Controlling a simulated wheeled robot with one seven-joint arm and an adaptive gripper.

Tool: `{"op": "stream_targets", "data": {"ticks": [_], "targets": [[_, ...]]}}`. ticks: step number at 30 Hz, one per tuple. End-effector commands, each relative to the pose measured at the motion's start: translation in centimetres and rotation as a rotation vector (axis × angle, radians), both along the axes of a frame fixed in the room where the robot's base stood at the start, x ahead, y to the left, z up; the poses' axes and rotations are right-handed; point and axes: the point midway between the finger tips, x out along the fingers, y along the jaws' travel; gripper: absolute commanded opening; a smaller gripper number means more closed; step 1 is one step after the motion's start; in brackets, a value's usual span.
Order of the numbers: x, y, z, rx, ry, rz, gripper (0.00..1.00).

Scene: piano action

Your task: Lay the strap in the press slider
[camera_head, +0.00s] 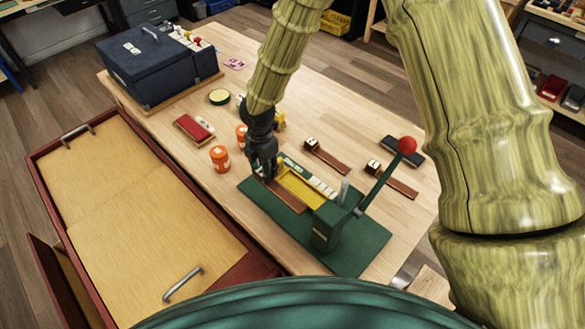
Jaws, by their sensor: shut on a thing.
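My gripper (264,176) is shut on one end of a brown strap (287,198), at the left end of the green press (361,243). The strap slants down to the right along the near side of the yellow press slider (303,188). I cannot tell whether it rests in the slider or is held just above or beside it. Pale blocks (322,187) line the slider's far side. The press lever with its red knob (408,145) leans up to the right. The fingers hide the strap's gripped end.
Two brown strips with small blocks (333,160) (398,186) lie behind the press. Two orange jars (220,160) (241,138), a red case (191,129) and a round tin (219,97) stand left. A blue toolbox (165,70) is at the back.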

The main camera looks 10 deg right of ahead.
Motion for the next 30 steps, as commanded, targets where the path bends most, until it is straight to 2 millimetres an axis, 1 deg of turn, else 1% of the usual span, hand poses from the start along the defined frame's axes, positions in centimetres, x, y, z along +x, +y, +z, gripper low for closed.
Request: {"op": "stream_targets", "data": {"ticks": [1,6,10,17,20,25,30], "targets": [[0.0,-1.1,0.3,-0.001,0.002,-0.001,0.11],[0.2,-4.3,-0.1,0.0,0.001,-0.001,0.11],[0.2,-6.1,-0.4,0.0,0.0,0.0,0.11],[0.3,-7.4,-0.6,-0.001,0.001,0.002,0.11],[0.3,-8.5,-0.7,-0.001,0.001,0.002,0.11],[0.3,-8.3,-2.7,-0.001,0.002,0.004,0.11],[0.3,-8.3,-4.0,-0.001,0.001,0.003,0.11]]}}
